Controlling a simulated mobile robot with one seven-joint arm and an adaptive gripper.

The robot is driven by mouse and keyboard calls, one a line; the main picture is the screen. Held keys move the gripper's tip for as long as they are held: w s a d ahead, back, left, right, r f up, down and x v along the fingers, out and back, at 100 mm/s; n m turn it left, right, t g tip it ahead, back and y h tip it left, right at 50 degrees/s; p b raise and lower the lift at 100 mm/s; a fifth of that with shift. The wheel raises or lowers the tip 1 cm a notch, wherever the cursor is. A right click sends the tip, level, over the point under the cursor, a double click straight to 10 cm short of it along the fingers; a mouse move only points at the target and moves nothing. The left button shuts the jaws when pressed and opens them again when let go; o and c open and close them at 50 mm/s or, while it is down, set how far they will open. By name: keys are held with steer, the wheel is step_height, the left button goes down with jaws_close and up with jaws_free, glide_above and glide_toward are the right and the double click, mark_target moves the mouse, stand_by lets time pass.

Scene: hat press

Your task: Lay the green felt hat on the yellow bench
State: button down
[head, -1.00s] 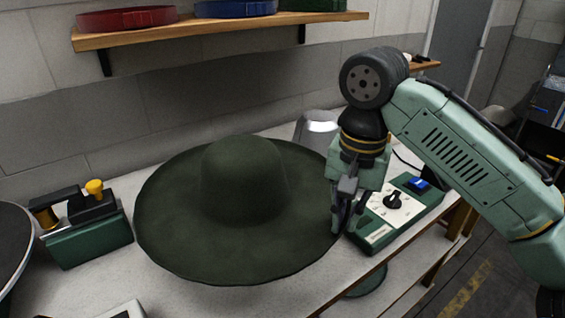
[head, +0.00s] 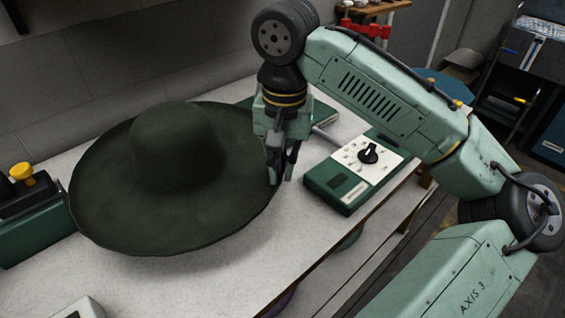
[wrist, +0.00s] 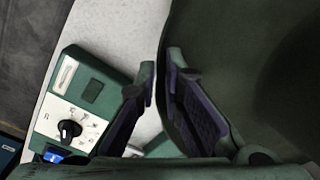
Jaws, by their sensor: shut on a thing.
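The wide-brimmed dark green felt hat (head: 172,145) is over the pale worktop, crown up, at the left of the head view. Its brim also fills the right of the wrist view (wrist: 225,50). My gripper (head: 278,178) is at the hat's right edge, fingers pointing down and shut on the brim. In the wrist view the fingertips (wrist: 160,82) pinch the brim's edge. I cannot tell whether the hat's far side rests on the worktop. I cannot make out the yellow bench in either view.
A green control box (head: 350,172) with a dial stands right of my gripper, close by; it also shows in the wrist view (wrist: 75,110). A green device with a yellow knob (head: 38,232) stands at the left, beside the brim. The worktop's front strip (head: 215,280) is mostly clear.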

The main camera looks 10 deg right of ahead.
steer(key=shift+f+b, duration=1.25)
steer(key=shift+f, duration=0.35)
steer(key=shift+f+b, duration=0.8)
steer(key=shift+f, duration=1.65)
steer(key=c, duration=1.6)
jaws_free()
steer(key=shift+c, duration=0.2)
steer(key=shift+r, duration=0.15)
step_height(320, 180, up, 12)
steer(key=shift+d+f, duration=0.15)
steer(key=shift+f, duration=0.05)
steer(key=shift+s+r, duration=0.1)
